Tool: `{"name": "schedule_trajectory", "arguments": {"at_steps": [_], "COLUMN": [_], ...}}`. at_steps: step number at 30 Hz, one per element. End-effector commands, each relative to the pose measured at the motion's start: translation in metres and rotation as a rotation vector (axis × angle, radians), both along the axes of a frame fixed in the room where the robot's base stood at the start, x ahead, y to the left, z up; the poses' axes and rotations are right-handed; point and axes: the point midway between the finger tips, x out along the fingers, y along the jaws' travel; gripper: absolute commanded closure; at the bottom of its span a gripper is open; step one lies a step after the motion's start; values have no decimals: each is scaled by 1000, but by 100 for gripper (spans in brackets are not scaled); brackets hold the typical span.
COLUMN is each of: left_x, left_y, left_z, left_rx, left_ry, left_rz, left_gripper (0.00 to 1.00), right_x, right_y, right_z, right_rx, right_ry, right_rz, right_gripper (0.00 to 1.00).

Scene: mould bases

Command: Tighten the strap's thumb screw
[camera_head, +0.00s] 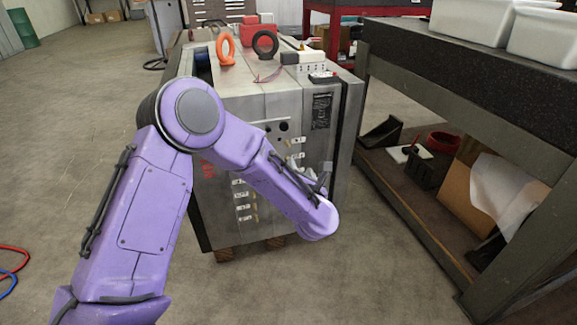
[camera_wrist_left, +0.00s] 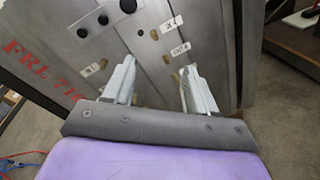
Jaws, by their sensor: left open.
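The grey steel mould base (camera_head: 262,104) stands ahead of me, and its face fills much of the left wrist view (camera_wrist_left: 58,68). My left gripper (camera_wrist_left: 158,86) is open, its two pale fingers pointing at this face. Between and just beyond the fingers I see small brass-coloured parts (camera_wrist_left: 153,35) and white labels, one reading "X" (camera_wrist_left: 172,24). I cannot make out the strap or its thumb screw for certain. In the head view my purple left arm covers part of the mould's front, and the gripper is largely hidden behind the wrist. My right gripper is not in view.
A dark workbench (camera_head: 470,104) with white bins (camera_head: 545,38) above and a loaded shelf below is close on the right. The floor at left is mostly clear.

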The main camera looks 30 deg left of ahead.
Motion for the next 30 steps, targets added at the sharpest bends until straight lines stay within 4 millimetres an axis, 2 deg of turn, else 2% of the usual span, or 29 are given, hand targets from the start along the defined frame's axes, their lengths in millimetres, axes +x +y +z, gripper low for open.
{"name": "schedule_trajectory", "arguments": {"at_steps": [1,4,7,11,21,30], "left_x": [9,17,19,29,75,86], "left_y": [7,16,22,35,90,102], "left_z": [1,34,52,57,55,56], "left_rx": [-108,-278,-356,-373,-367,-365], "left_ry": [-159,-397,-506,-527,-520,-517], "left_rz": [63,149,185,195,192,188], "left_gripper": [43,43,43,43,43,43], "right_x": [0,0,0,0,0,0], "right_y": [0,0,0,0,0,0], "right_z": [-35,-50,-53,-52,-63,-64], "right_rx": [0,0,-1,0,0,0], "right_ry": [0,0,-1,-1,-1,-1], "right_rz": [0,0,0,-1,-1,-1], "right_gripper": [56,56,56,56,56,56]}}
